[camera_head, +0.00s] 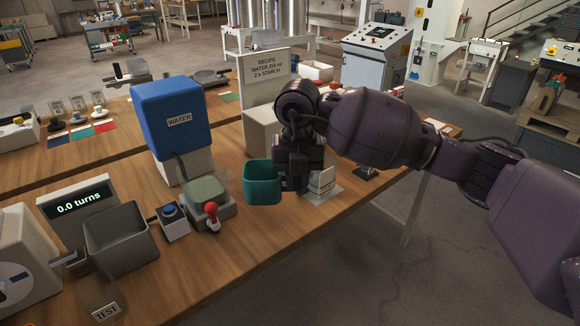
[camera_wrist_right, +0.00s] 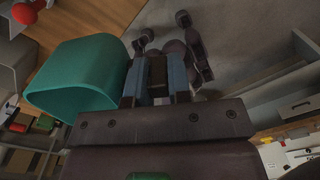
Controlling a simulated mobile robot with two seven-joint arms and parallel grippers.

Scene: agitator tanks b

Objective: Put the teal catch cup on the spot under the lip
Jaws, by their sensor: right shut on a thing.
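The teal catch cup (camera_head: 263,188) is an open, square-sided cup near the middle of the head view. My right gripper (camera_head: 290,182) is just to its right, jaws shut on the cup's side part, which the fingers mostly hide. I cannot clearly make out the lip or spot.
A blue WATER tank (camera_head: 172,118) stands behind a grey base with a red-knobbed lever (camera_head: 211,213). A blue button box (camera_head: 171,221) sits beside the grey tank. A display (camera_head: 77,208) reads 0.0 turns. Wood in front of the lever is clear.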

